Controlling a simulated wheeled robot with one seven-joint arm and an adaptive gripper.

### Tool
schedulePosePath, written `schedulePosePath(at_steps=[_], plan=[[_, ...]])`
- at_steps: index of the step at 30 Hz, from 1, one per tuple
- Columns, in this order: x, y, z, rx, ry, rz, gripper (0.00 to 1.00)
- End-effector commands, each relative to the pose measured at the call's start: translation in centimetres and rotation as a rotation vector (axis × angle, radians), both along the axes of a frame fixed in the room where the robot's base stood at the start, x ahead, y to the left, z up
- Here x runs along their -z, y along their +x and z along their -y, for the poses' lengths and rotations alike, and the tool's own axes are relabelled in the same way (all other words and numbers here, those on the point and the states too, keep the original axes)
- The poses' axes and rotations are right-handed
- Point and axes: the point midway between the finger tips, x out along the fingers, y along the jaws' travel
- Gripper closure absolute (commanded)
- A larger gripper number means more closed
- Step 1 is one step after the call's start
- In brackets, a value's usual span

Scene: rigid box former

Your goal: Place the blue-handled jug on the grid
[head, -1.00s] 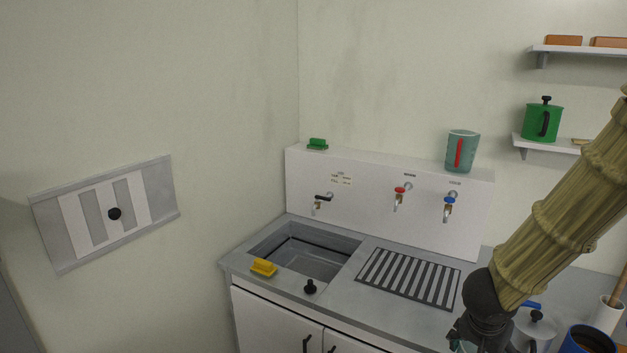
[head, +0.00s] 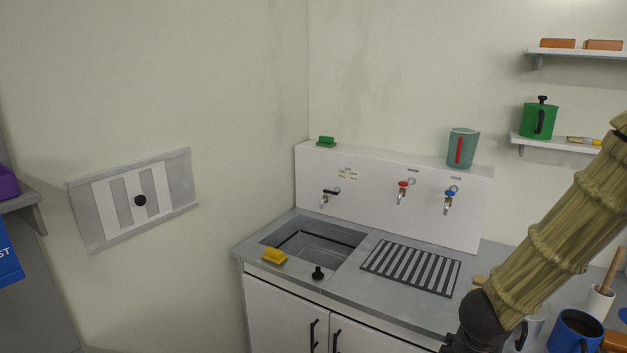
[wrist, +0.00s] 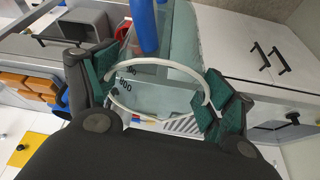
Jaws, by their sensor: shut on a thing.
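The blue-handled jug (wrist: 180,50) is a see-through teal jug with printed measuring marks. In the wrist view its blue handle (wrist: 143,25) points up the picture. My gripper (wrist: 157,88) has its green-padded fingers on either side of the jug's pale rim and is shut on it. In the head view the gripper and jug are out of sight below the picture's lower edge. The grid (head: 411,268) is a dark and light striped panel on the counter, right of the sink, and bare. Part of its stripes shows beyond the jug in the wrist view (wrist: 185,125).
The sink (head: 312,246) has a yellow sponge (head: 275,256) and a black knob (head: 318,273) at its front edge. Taps (head: 450,200) stick out of the white back panel. A red-handled jug (head: 462,149) stands on its ledge. A blue mug (head: 575,332) stands at lower right.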

Motion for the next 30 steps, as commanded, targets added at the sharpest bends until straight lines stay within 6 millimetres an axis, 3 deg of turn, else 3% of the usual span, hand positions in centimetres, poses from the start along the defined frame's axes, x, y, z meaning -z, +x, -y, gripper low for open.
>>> schedulePosePath(at_steps=[11,21,30], plan=[[6.3,2.2,-5.1,-0.275,0.002,-0.003,0.58],[12.1,3.1,-10.9,-0.527,0.0,-0.003,0.58],[15.5,3.1,-15.0,-0.674,0.0,0.0,0.58]])
